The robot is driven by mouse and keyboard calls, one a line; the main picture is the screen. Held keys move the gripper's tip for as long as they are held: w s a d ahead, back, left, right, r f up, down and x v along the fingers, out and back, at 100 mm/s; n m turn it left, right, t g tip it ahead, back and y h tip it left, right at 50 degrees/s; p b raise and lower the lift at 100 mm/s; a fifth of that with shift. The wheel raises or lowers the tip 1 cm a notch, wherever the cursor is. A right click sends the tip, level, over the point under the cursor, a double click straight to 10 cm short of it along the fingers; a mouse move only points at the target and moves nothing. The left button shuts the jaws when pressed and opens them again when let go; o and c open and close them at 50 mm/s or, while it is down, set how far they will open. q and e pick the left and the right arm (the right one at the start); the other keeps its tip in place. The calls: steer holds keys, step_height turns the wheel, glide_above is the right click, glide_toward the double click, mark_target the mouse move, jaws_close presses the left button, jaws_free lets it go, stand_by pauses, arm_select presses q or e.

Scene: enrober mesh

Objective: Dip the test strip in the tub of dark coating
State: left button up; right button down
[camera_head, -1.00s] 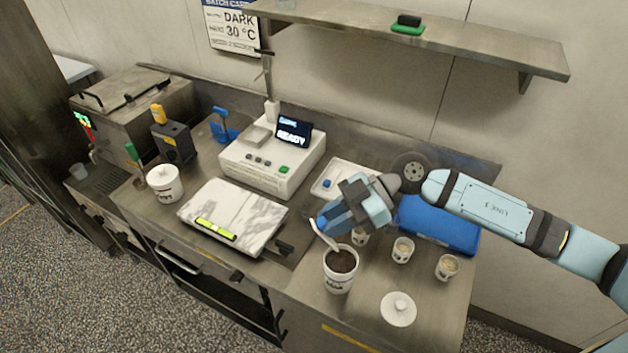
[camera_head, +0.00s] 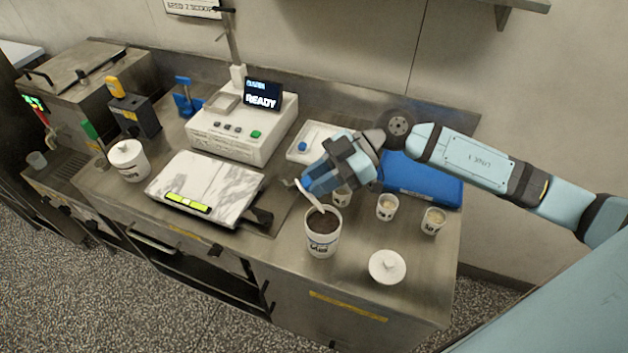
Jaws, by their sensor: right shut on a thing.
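The tub of dark coating (camera_head: 321,243) is a white labelled cup, open and upright near the counter's front edge, with dark brown coating (camera_head: 323,223) inside. My right gripper (camera_head: 303,186), with blue fingers, is shut on the white test strip (camera_head: 311,196) above and behind the tub. The strip slants down to the right, and its lower end is at the tub's mouth. I cannot tell whether it touches the coating. My left gripper is not in view.
A white lid (camera_head: 387,267) lies right of the tub. Small cups (camera_head: 387,207) (camera_head: 433,221) and a blue case (camera_head: 425,180) stand behind. A marble slab (camera_head: 210,184) lies left, with a white machine (camera_head: 240,130) reading READY behind it. A lidded white tub (camera_head: 129,160) stands farther left.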

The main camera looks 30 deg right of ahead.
steer(key=shift+d+f+b, duration=0.25)
steer(key=shift+f+b, duration=0.4)
steer(key=shift+f, duration=0.15)
steer(key=shift+d+f, duration=0.15)
steer(key=d+f+b, duration=0.1)
steer(key=d+f, duration=0.2)
steer(key=f, duration=0.4)
steer(key=shift+d+f, duration=0.2)
steer(key=shift+f, duration=0.05)
steer(key=shift+s, duration=0.1)
